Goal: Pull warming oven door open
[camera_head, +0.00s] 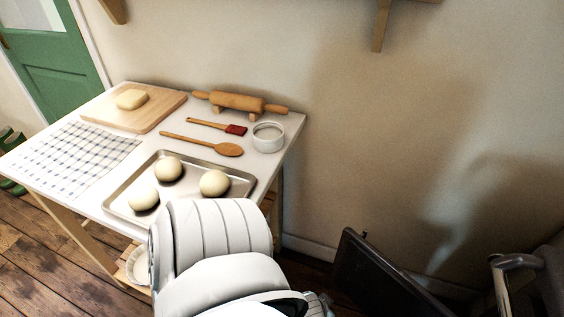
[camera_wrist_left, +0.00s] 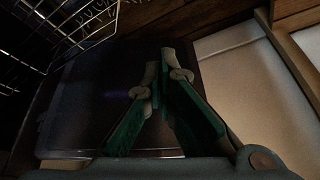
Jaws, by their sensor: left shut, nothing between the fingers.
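A dark flat panel (camera_head: 385,278), which looks like the warming oven door, stands out at an angle at the lower right of the head view, beside the stove. Its handle cannot be made out. In the left wrist view a dark smooth surface (camera_wrist_left: 95,105), probably the same door, lies beyond the fingers. My left gripper (camera_wrist_left: 166,60) is shut and empty, with its green-padded fingers in front of this surface; I cannot tell if they touch it. In the head view my white left arm hides most of that gripper. My right gripper is out of view.
A white table (camera_head: 85,205) stands left of my arm, with a baking tray (camera_head: 125,207) of dough balls, a rolling pin (camera_head: 238,101) and utensils. A metal rail (camera_head: 517,262) shows at the far right. A wire rack (camera_wrist_left: 62,30) is at upper left in the wrist view.

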